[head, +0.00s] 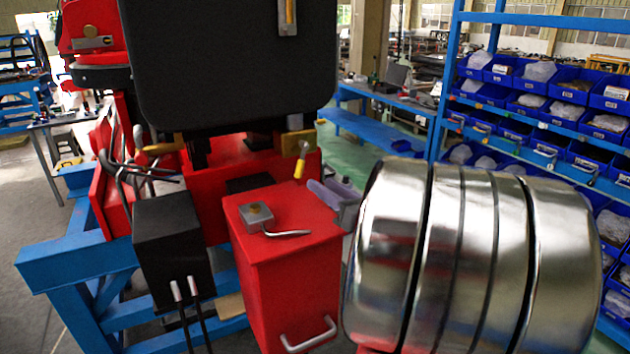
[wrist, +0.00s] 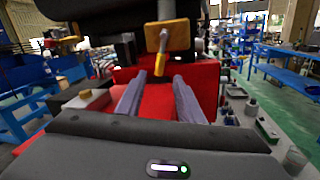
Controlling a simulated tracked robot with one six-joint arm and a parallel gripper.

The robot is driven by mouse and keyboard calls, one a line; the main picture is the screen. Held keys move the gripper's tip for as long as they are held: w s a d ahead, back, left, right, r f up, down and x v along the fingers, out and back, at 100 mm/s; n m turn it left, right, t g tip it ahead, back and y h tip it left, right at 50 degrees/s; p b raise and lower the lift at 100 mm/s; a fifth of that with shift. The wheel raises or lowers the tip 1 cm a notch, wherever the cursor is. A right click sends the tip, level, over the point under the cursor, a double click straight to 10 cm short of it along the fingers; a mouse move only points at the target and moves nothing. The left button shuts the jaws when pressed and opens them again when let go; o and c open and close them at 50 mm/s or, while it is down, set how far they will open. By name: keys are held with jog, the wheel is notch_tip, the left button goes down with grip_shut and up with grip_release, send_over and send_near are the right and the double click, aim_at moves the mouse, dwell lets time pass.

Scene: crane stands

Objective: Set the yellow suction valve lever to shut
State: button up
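The yellow suction valve lever (head: 300,167) has a grey metal upper part and a yellow grip. It hangs downward from a brass-yellow block on the red crane stand. In the wrist view the lever (wrist: 161,57) points down, slightly tilted, just beyond and between my fingertips. My gripper (head: 330,192) is to the lower right of the lever in the head view, with only its grey-purple fingers clearly showing. In the wrist view my gripper (wrist: 157,78) has its two fingers wide apart, with nothing between them. The fingers look apart from the lever.
A red cabinet (head: 290,275) carries a grey block with a bent silver handle (head: 288,233), left of my fingers. A large black box (head: 230,65) overhangs the lever area. A black box (head: 172,245) stands left. Blue shelving (head: 540,90) is behind right.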

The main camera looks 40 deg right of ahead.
jog(key=s, duration=0.3)
jog(key=shift+a+f, duration=0.1)
jog(key=shift+a, duration=0.05)
jog(key=shift+c, duration=0.4)
